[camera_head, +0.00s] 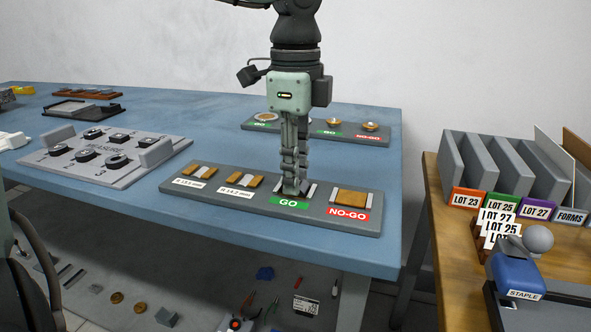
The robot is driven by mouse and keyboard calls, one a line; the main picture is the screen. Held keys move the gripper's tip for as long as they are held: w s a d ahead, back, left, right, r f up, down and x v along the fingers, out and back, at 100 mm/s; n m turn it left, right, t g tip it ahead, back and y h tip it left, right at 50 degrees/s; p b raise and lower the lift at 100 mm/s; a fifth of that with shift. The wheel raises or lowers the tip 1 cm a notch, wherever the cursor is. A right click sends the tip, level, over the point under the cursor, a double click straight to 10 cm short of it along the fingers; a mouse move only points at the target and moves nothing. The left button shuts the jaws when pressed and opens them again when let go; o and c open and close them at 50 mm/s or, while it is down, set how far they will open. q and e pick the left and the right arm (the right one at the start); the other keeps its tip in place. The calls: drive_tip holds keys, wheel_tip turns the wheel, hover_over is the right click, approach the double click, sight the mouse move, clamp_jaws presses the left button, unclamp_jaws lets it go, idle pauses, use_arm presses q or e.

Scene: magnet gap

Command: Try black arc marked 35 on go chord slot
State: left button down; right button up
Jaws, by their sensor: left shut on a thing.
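My left gripper (290,188) points straight down over the GO slot of the grey chord gauge block (228,205). It is shut on a small dark piece, mostly hidden by the fingers, at the slot between light metal edges. I cannot read a mark on it or tell whether it is seated. The green GO label (288,203) is just in front. The NO-GO slot (350,197) to the right shows a brass-coloured floor and no arc. Several black arcs (117,162) sit on the grey MEASURE tray (75,172) at the left. My right gripper is not in view.
A second grey gauge board (385,136) with round brass pieces stands behind my gripper. A wooden side table (445,240) at right holds lot dividers (470,165) and a blue stapler (517,270). Blue table top (220,135) is clear between the tray and the gauges.

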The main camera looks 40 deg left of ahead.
use_arm(q)
drive_tip(key=shift+f, duration=0.1)
drive_tip(key=c, duration=1.2)
unclamp_jaws()
drive_tip(key=c, duration=0.5)
drive_tip(key=shift+r+p, duration=0.9)
drive_tip(key=shift+r, duration=1.4)
